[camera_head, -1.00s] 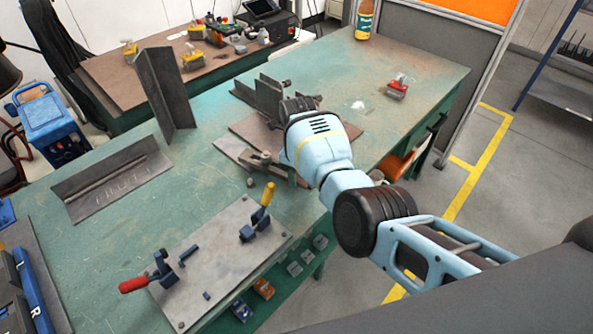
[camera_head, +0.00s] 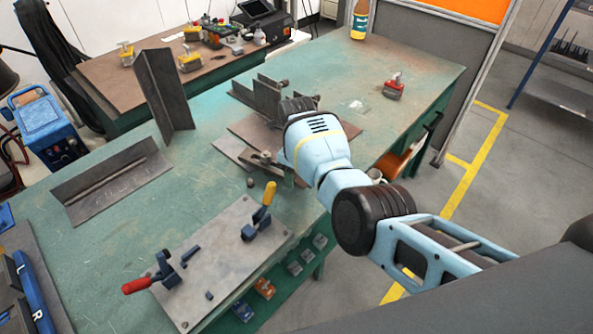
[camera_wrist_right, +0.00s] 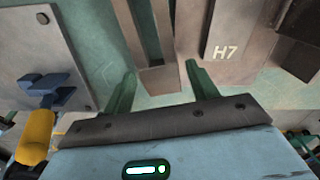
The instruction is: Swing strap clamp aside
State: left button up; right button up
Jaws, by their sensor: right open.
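The strap clamp (camera_wrist_right: 151,45) appears to be the brown slotted bar in the right wrist view. Its near end reaches between my right gripper's fingers (camera_wrist_right: 160,82). The two green fingers stand apart, one on each side of it, with gaps visible. In the head view, the clamp's dark bar end (camera_head: 264,160) shows beside my light blue right wrist, which hides most of the rest and the fingers. My left gripper is in neither view.
A plate marked H7 (camera_wrist_right: 228,42) lies right of the bar. A grey plate (camera_head: 215,240) carries red-handled and yellow-handled toggle clamps. Dark upright plates (camera_head: 268,95) stand behind my wrist. An angle piece (camera_head: 166,90) stands further left. Open green tabletop (camera_head: 110,225) lies at left.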

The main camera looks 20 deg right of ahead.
jog(key=shift+o, duration=0.3)
jog(key=shift+r, duration=0.1)
notch_tip(320, 180, up, 6)
jog(key=shift+w+r+p, duration=0.1)
jog(key=shift+p, duration=0.55)
jog(key=shift+r, duration=0.7)
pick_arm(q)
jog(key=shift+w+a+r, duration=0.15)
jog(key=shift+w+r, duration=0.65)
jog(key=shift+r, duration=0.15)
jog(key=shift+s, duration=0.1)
pick_arm(e)
jog(key=shift+f, duration=0.1)
